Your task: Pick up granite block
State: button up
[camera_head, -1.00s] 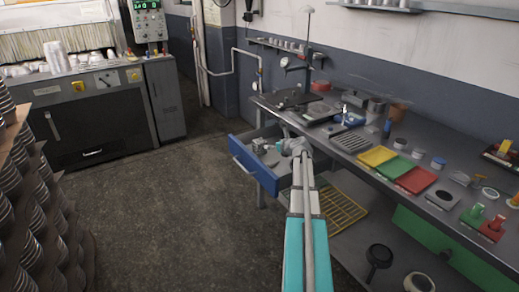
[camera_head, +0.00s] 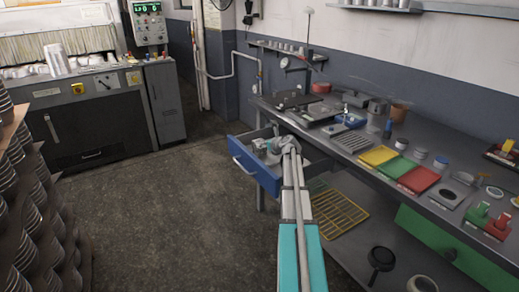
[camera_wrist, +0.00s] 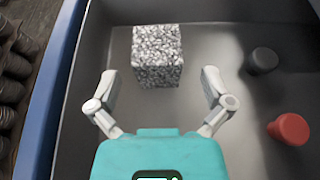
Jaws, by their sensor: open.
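The granite block (camera_wrist: 157,55) is a speckled black-and-white cube. It lies inside the open blue drawer (camera_head: 251,171) under the workbench. In the wrist view it sits just beyond my gripper (camera_wrist: 158,85), centred between the fingers. My gripper is open and empty, with one finger on each side and the block near the fingertips. I cannot tell the height gap between the fingertips and the block. In the head view my gripper (camera_head: 274,150) is over the drawer, and the arm hides part of the drawer's inside.
The drawer also holds a dark round piece (camera_wrist: 263,60) and a red cylinder (camera_wrist: 289,129), both right of the block. The drawer's blue wall (camera_wrist: 52,85) is close on the left. The workbench (camera_head: 335,150) with trays and tools stands above right.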

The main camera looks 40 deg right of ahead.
aim_at(260, 142)
jog(key=shift+b+x, duration=0.95)
jog(key=shift+x, duration=1.6)
jog(key=shift+a, duration=0.15)
jog(key=c, duration=1.2)
jog(key=shift+r+p, duration=0.3)
notch_tip(260, 142, up, 2)
jog(key=shift+r+p, duration=0.1)
jog(key=shift+p, duration=0.95)
jog(key=s+a+r+p, duration=0.2)
jog(key=s+r+p, duration=0.1)
jog(key=s, duration=0.1)
jog(key=s+a+r+p, duration=0.3)
jog(key=p, duration=0.1)
jog(key=s+a+r+p, duration=0.2)
jog(key=s+r+p, duration=0.1)
jog(key=s+r, duration=0.1)
jog(key=shift+s+a+r, duration=0.15)
jog(key=shift+s+a, duration=0.15)
jog(key=shift+s, duration=0.05)
